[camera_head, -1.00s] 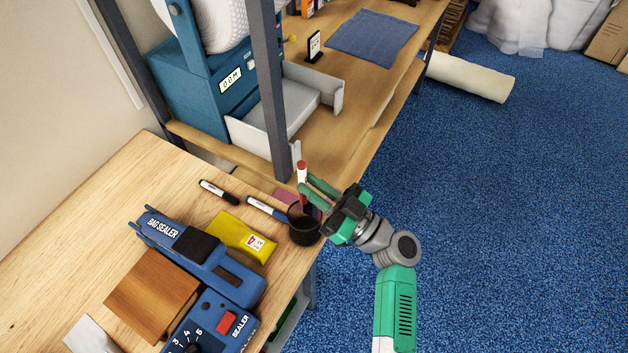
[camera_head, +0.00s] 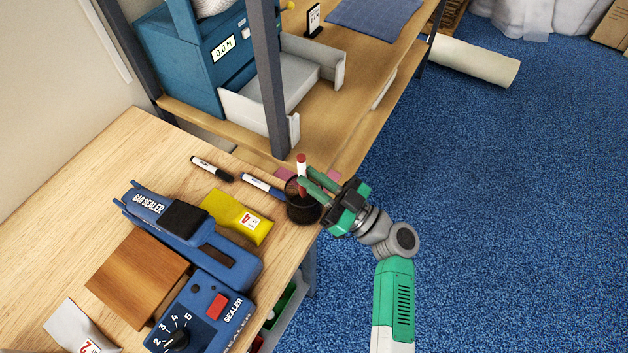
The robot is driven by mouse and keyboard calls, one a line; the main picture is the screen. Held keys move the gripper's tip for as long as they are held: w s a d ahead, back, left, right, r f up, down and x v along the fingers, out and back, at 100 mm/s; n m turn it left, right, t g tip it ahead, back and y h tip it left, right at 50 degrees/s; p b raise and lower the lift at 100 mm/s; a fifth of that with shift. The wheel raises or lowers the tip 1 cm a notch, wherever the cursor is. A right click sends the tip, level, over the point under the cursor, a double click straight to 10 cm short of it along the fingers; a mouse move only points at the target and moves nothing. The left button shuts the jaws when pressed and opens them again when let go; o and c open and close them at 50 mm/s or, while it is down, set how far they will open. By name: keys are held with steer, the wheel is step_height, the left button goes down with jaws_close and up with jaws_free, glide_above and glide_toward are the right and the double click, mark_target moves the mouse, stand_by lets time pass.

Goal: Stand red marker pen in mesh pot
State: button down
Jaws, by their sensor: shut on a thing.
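The red marker pen (camera_head: 302,163) stands upright, its red cap at the top and a white band below. My gripper (camera_head: 308,182) is shut on it from the right, with green fingers around its middle. The black mesh pot (camera_head: 303,212) stands near the right edge of the wooden bench. The pen is over the pot's opening, and its lower part shows at the mouth. I cannot tell whether its lower end touches the pot's bottom.
A blue-capped marker (camera_head: 263,186) lies just left of the pot, and a black-capped marker (camera_head: 212,168) lies farther left. A yellow packet (camera_head: 236,217) and the blue bag sealer (camera_head: 185,222) lie in front. A grey post (camera_head: 272,80) rises behind the pot.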

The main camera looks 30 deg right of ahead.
step_height(320, 180, down, 3)
steer(key=b, duration=0.3)
steer(key=shift+r, duration=0.1)
steer(key=c, duration=1.3)
jaws_free()
steer(key=shift+c, duration=0.2)
steer(key=b+v, duration=0.1)
steer(key=v, duration=0.6)
steer(key=shift+s+d+b, duration=0.2)
steer(key=shift+s+b, duration=0.1)
steer(key=shift+b, duration=0.05)
